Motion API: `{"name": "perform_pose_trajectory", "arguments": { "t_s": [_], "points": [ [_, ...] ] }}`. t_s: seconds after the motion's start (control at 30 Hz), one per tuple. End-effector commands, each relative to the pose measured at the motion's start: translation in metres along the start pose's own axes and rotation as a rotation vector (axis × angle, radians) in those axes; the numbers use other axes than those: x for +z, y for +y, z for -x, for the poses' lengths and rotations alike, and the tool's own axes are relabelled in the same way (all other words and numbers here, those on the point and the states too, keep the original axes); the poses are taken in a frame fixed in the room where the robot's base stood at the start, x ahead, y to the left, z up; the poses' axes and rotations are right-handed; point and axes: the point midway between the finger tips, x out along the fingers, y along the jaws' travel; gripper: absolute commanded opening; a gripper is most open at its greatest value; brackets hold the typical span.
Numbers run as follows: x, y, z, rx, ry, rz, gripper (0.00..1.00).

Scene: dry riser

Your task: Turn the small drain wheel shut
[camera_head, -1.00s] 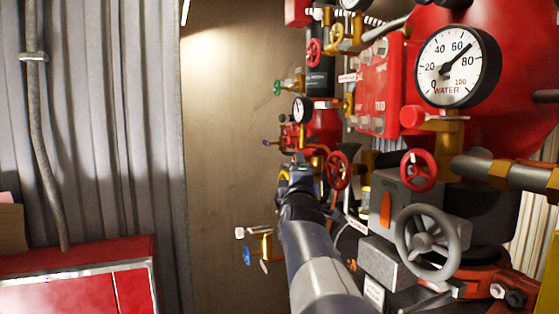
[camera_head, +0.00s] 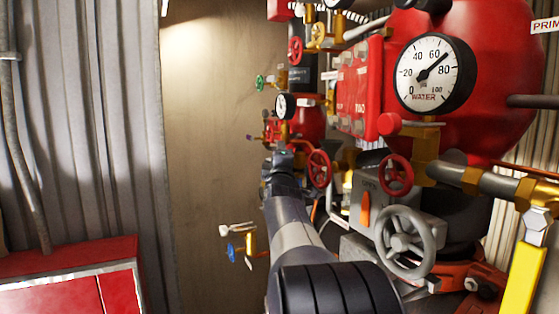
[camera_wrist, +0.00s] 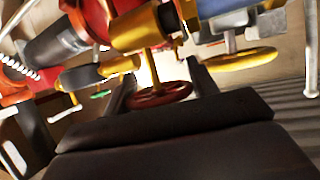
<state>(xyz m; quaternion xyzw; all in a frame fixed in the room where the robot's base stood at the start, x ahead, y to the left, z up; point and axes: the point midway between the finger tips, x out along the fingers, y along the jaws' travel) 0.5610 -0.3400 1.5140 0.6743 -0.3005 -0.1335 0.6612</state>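No wheel carries a readable drain label, so I cannot tell which one is the small drain wheel. In the wrist view a small red wheel (camera_wrist: 160,95) on a brass stem shows between my gripper's (camera_wrist: 160,88) two dark fingers. The fingers are apart, one on each side of the wheel. I cannot tell whether they touch it. In the head view my gripper (camera_head: 279,160) reaches in front of the pipework, and its fingertips are hard to make out. A red wheel (camera_head: 318,168) shows just right of it. A small blue wheel (camera_head: 231,253) sits lower left on a brass valve.
A large grey wheel (camera_head: 405,242) and another red wheel (camera_head: 397,174) are at the right, below a water gauge (camera_head: 434,74). A yellow lever (camera_head: 522,280) stands at far right. A yellow wheel (camera_wrist: 240,60) is right of the fingers. A red cabinet (camera_head: 70,265) stands lower left.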

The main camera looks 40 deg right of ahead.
Motion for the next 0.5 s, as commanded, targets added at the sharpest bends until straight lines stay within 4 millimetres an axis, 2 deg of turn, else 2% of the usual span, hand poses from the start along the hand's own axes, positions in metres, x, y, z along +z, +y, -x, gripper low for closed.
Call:
{"name": "perform_pose_trajectory", "arguments": {
  "t_s": [0.03,0.27,0.5],
  "points": [
    [0.0000,-0.0002,0.0001,-0.001,0.000,0.000,0.50],
    [-0.0001,-0.0003,0.0002,-0.001,0.000,0.000,0.33],
    [0.0005,-0.0054,0.0008,0.043,-0.001,-0.017,0.32]
  ]
}}
